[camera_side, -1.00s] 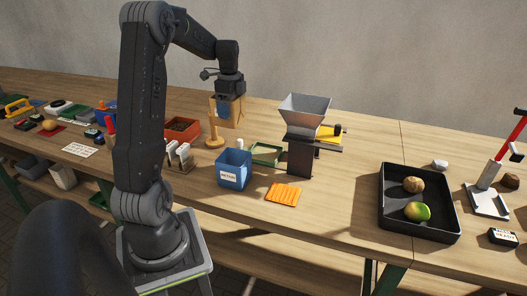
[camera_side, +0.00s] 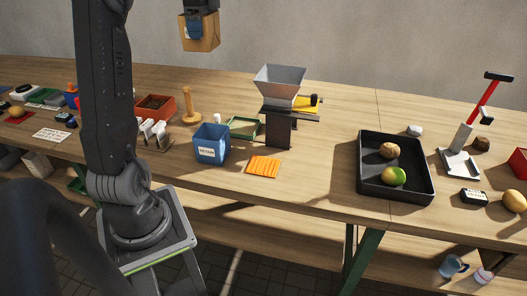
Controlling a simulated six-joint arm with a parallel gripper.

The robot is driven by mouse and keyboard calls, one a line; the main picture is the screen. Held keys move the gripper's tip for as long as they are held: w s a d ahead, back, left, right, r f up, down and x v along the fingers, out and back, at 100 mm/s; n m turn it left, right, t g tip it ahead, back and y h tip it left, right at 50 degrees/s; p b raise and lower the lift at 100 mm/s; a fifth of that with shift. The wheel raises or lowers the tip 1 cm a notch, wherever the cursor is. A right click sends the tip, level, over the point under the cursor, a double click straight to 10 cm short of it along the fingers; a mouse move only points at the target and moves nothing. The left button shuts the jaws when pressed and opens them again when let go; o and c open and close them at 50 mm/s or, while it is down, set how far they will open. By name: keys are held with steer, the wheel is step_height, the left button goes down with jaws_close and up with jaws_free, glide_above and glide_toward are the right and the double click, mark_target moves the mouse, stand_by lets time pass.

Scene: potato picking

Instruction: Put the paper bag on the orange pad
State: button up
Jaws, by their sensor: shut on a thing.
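The paper bag (camera_side: 203,35) is a brown box-shaped bag with a blue patch, high above the back of the table near the top of the side view. My gripper (camera_side: 197,22) is shut on it from above; the fingertips are partly hard to make out against the bag. The orange pad (camera_side: 263,166) is a flat ribbed piece on the table, below and to the right of the bag. Nothing lies on the pad.
A blue bin (camera_side: 211,144) stands left of the pad. A grey hopper (camera_side: 279,87) on a dark stand rises behind it, with a green tray (camera_side: 243,122) nearby. A wooden post (camera_side: 190,105) stands further back. A black tray (camera_side: 426,195) holds two round items.

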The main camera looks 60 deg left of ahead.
steer(key=w+d+f, duration=0.1)
steer(key=w+d, duration=0.2)
steer(key=d, duration=0.9)
steer(key=w+d, duration=0.4)
steer(key=d, duration=0.8)
steer(key=f, duration=2.8)
steer(key=shift+s+a+f, duration=0.1)
steer(key=shift+s+a, duration=0.1)
steer(key=shift+a, duration=0.1)
steer(key=shift+f, duration=0.1)
steer(key=o, duration=0.5)
steer(key=shift+o, duration=0.6)
step_height(320, 180, up, 12)
steer(key=s+d+r+n+t, duration=0.3)
steer(key=s+d, duration=0.3)
steer(key=s, duration=0.2)
steer(key=s+d+r+n+t, duration=0.2)
steer(key=s+d+r+n, duration=0.3)
steer(key=s+d+n, duration=0.1)
steer(key=shift+s+d+r+t, duration=0.25)
steer(key=shift+s+d+t, duration=0.2)
steer(key=shift+s, duration=0.6)
